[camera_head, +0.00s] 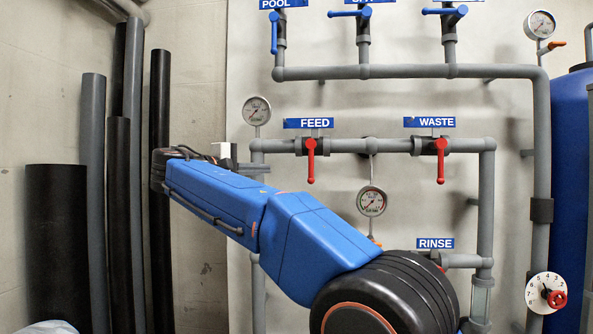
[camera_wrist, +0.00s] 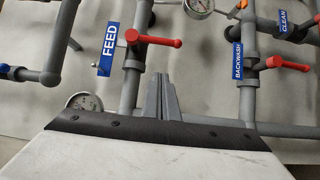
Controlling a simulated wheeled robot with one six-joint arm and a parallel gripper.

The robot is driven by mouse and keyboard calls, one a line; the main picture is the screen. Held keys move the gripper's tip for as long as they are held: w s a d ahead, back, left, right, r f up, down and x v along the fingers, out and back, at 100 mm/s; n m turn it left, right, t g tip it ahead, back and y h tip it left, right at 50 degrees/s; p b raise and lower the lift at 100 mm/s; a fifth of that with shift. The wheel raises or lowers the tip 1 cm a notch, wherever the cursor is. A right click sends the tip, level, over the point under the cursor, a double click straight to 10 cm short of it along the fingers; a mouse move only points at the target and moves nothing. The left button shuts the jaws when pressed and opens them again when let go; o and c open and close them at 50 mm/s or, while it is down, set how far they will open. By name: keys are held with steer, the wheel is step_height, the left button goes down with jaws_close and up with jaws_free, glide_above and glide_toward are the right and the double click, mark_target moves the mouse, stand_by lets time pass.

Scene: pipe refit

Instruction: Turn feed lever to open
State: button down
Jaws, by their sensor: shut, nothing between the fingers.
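The feed lever (camera_head: 311,160) is red and hangs straight down, across its horizontal grey pipe, below the blue FEED label (camera_head: 308,123). In the wrist view the feed lever (camera_wrist: 155,40) points right from its valve, beside the FEED label (camera_wrist: 110,50). My gripper (camera_wrist: 159,80) is shut and empty, its grey fingers together. In the wrist picture the fingertips appear below the lever, apart from it. In the head view my blue arm reaches up and left, and the fingers are hard to make out left of the feed valve.
The red waste lever (camera_head: 440,160) hangs down to the right. Gauges (camera_head: 256,110) and (camera_head: 371,201) stand near the feed pipe. In the wrist view the red backwash lever (camera_wrist: 288,64) lies at right. Black and grey pipes (camera_head: 92,190) lean on the left wall.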

mark_target(311, 161)
steer(key=s+d+x, duration=0.1)
steer(key=d+x, duration=0.1)
steer(key=x, duration=1.1)
steer(key=shift+s, duration=0.35)
steer(key=shift+d, duration=0.15)
